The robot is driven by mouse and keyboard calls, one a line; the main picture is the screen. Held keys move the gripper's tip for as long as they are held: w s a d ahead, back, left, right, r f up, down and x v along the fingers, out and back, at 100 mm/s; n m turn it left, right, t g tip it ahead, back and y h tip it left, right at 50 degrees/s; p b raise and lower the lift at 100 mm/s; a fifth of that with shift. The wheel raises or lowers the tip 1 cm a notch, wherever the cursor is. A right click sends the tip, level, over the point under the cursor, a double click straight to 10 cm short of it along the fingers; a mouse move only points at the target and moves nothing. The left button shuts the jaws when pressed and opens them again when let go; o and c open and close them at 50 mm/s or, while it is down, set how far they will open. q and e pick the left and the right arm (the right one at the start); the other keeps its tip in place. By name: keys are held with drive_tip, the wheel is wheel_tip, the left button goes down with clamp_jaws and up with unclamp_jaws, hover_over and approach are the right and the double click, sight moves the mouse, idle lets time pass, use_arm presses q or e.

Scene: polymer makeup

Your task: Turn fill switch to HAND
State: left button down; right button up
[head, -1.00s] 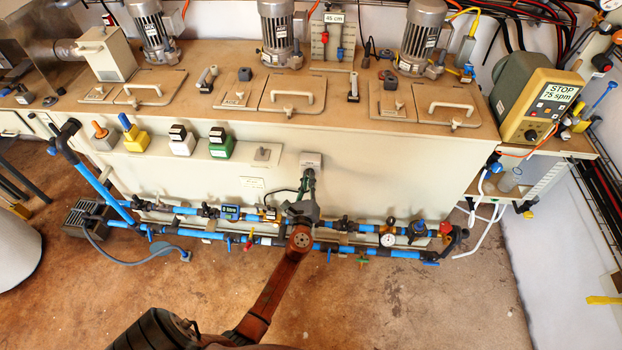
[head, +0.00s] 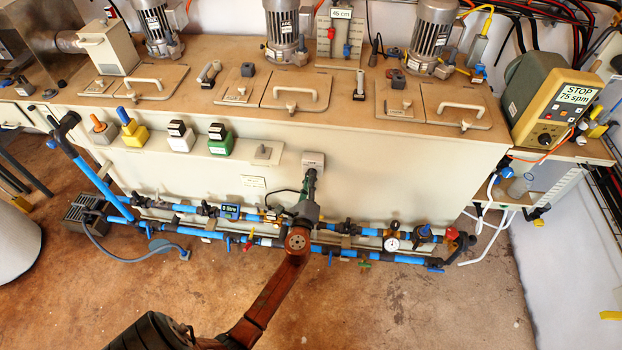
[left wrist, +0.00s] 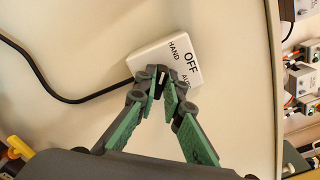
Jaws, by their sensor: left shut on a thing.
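The fill switch is a small white box (head: 313,158) on the front of the beige tank, under its top edge. In the left wrist view the box (left wrist: 150,57) shows the words HAND, OFF and part of AUTO. Its small dark knob (left wrist: 161,83) carries a white mark, and the fingertips partly hide it. Which word the mark points at I cannot tell. My left gripper (head: 311,173) is at the switch, and in the left wrist view its green fingers (left wrist: 163,82) are shut on the knob. My right gripper is not in view.
A black cable (left wrist: 85,97) runs from the switch box. Blue pipes (head: 190,209) with valves and a gauge (head: 391,244) run along the tank's foot, below my gripper. Coloured switch boxes (head: 220,143) sit to the left on the tank front. The brown floor in front is open.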

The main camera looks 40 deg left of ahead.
use_arm(q)
drive_tip(key=shift+d+f, duration=0.15)
drive_tip(key=c, duration=2.2)
unclamp_jaws()
drive_tip(key=shift+o, duration=0.8)
drive_tip(key=v, duration=1.2)
drive_tip(key=shift+a, duration=0.2)
